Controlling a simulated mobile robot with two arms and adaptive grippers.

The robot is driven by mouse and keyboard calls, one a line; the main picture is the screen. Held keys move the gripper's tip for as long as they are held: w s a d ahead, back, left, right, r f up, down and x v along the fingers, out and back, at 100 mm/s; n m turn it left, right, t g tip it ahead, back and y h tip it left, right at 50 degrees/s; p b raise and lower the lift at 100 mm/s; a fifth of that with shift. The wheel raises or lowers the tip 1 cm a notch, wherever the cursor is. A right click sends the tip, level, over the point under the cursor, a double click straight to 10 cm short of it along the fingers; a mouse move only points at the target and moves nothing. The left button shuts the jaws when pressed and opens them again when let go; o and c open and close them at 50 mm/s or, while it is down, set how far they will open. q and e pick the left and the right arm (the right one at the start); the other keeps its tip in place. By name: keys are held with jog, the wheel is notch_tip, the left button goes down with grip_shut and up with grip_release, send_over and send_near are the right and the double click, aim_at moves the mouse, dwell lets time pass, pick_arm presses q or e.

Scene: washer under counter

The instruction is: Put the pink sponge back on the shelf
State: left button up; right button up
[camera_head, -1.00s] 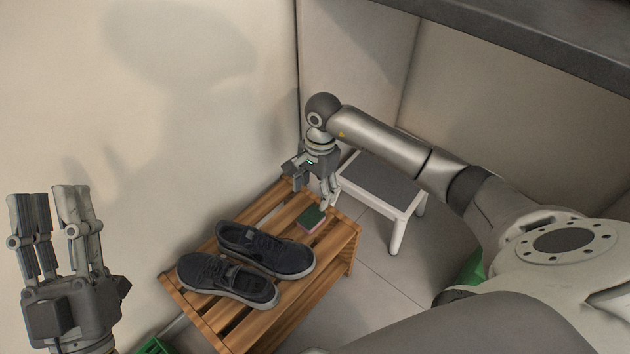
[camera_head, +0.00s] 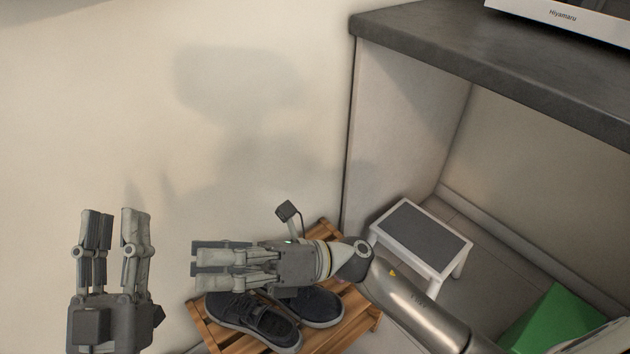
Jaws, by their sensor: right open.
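No pink sponge shows in the current view; my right arm and gripper cover part of the slatted wooden rack (camera_head: 352,305), so it may be hidden there. My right gripper (camera_head: 197,264) is open, with its fingers pointing left above the rack and shoes. Its fingers look close together from this angle, and nothing is visible between them. My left gripper (camera_head: 112,230) is open and empty, fingers up, in front of the wall at the left. It is apart from the rack. I cannot tell which surface is the shelf.
A pair of dark shoes (camera_head: 255,322) sits on the rack. A white step stool with a grey top (camera_head: 422,238) stands behind it, to the right. A green object (camera_head: 555,318) is at lower right. A dark counter (camera_head: 480,65) overhangs the right side.

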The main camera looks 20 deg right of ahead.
jog(key=w+d+r+m+t+h, duration=0.1)
jog(key=d+r+m+t, duration=0.3)
jog(key=m+t, duration=0.55)
jog(key=w+d+r+m+t+h, duration=0.1)
jog(key=d+r+m+t, duration=0.3)
jog(key=m+t, duration=0.55)
jog(key=w+d+f+m+t+h, duration=0.1)
jog(key=d+m+h, duration=0.3)
jog(key=m+h, duration=0.3)
jog(key=d+f+m+t+h, duration=0.1)
jog(key=d+m+h, duration=0.3)
jog(key=m, duration=1.1)
jog(key=t+h, duration=0.1)
jog(key=h, duration=0.1)
jog(key=shift+w+h, duration=0.4)
